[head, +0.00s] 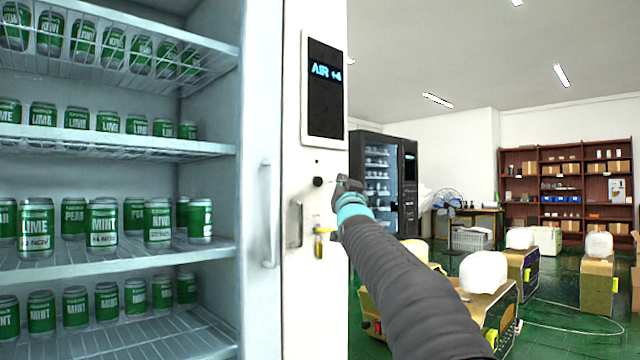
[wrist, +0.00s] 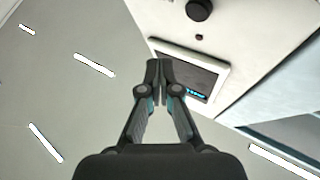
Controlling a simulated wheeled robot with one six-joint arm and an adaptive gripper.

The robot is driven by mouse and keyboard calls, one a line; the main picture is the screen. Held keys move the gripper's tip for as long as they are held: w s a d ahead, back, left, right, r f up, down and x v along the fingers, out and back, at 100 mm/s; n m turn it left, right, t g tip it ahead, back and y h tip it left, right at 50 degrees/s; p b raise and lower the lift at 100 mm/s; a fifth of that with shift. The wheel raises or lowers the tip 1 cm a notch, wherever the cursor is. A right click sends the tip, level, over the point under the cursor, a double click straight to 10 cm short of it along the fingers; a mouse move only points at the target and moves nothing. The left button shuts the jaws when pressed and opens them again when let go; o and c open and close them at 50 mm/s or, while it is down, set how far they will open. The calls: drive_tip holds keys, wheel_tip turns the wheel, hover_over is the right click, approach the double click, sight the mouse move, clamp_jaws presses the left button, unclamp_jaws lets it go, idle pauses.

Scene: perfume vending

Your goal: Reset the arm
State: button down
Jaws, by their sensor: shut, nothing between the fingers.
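My arm reaches up from the bottom right in the head view, and my gripper (head: 347,183) is in front of the white control panel (head: 300,100) of the vending machine. In the wrist view my gripper (wrist: 158,66) has its fingertips together with nothing between them. The panel's screen (head: 325,88) reads "AIR +4" and shows above the gripper; it also shows in the wrist view (wrist: 190,72). A round black knob (head: 318,181) is just left of the gripper in the head view. Whether the gripper touches the panel cannot be told.
On the left are fridge shelves (head: 110,258) with several green cans and a door handle (head: 268,215). A silver handle (head: 296,224) and yellow lock (head: 319,243) sit below the knob. Metal boxes (head: 490,300) stand on the green floor at right. A dark vending machine (head: 382,180) and shelf unit stand behind.

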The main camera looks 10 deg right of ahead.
drive_tip(key=shift+s, duration=0.1)
drive_tip(key=s+f+n+g+p, duration=0.1)
drive_tip(key=s+f+g, duration=0.8)
drive_tip(key=s+f, duration=1.3)
drive_tip(key=s+f+n+g+p, duration=0.2)
drive_tip(key=s+f+g, duration=0.7)
drive_tip(key=s+f, duration=1.3)
drive_tip(key=s, duration=0.6)
drive_tip(key=shift+s+a+f+y, duration=0.3)
drive_tip(key=shift+a+y, duration=0.05)
drive_tip(key=shift+y, duration=0.05)
